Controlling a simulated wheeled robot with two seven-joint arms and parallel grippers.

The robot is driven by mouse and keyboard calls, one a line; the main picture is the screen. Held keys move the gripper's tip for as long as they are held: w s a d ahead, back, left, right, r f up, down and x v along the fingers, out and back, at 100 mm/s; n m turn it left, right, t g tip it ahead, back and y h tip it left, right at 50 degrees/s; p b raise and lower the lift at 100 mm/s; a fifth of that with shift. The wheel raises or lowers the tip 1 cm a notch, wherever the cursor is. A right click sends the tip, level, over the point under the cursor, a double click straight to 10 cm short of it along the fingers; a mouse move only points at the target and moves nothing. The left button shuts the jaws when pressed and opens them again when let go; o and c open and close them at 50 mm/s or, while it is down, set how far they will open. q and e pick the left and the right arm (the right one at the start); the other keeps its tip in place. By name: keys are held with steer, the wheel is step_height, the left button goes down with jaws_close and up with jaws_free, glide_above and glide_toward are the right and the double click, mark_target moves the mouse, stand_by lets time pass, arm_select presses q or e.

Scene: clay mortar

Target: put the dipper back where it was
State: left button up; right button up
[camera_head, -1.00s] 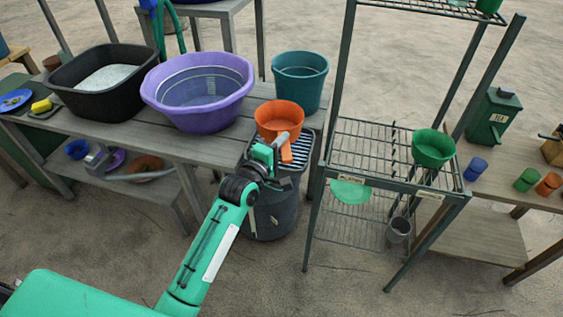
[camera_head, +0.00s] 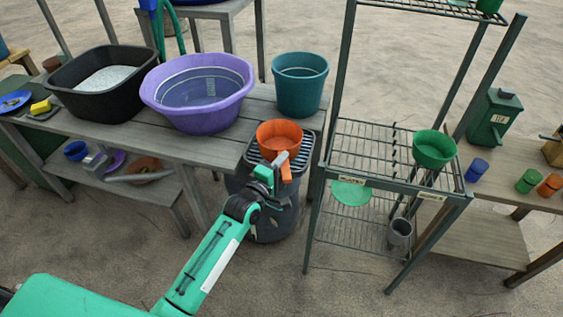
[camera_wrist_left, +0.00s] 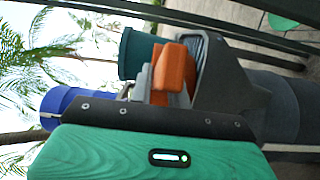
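The dipper (camera_head: 280,136) is an orange bowl with a short orange handle, over the slatted top (camera_head: 307,158) of a dark grey bin (camera_head: 275,220). I cannot tell whether it touches the slats. My left gripper (camera_head: 278,169) reaches in from the lower left and is shut on the handle. In the left wrist view the orange handle (camera_wrist_left: 176,68) shows at the fingers, which hide part of it; the bowl is mostly hidden there. My right gripper is in neither view.
Behind the dipper, a teal bucket (camera_head: 300,86), a purple basin (camera_head: 190,112) and a black tub (camera_head: 72,96) stand on a grey bench. To the right, a wire rack (camera_head: 375,150) bears a green bowl (camera_head: 435,150), close to the bin.

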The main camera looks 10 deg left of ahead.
arm_select(q)
steer(key=shift+o, duration=1.3)
steer(key=shift+r, duration=0.2)
steer(key=shift+s+a+f, duration=0.1)
steer(key=shift+s, duration=0.2)
steer(key=v, duration=1.1)
steer(key=shift+s, duration=0.2)
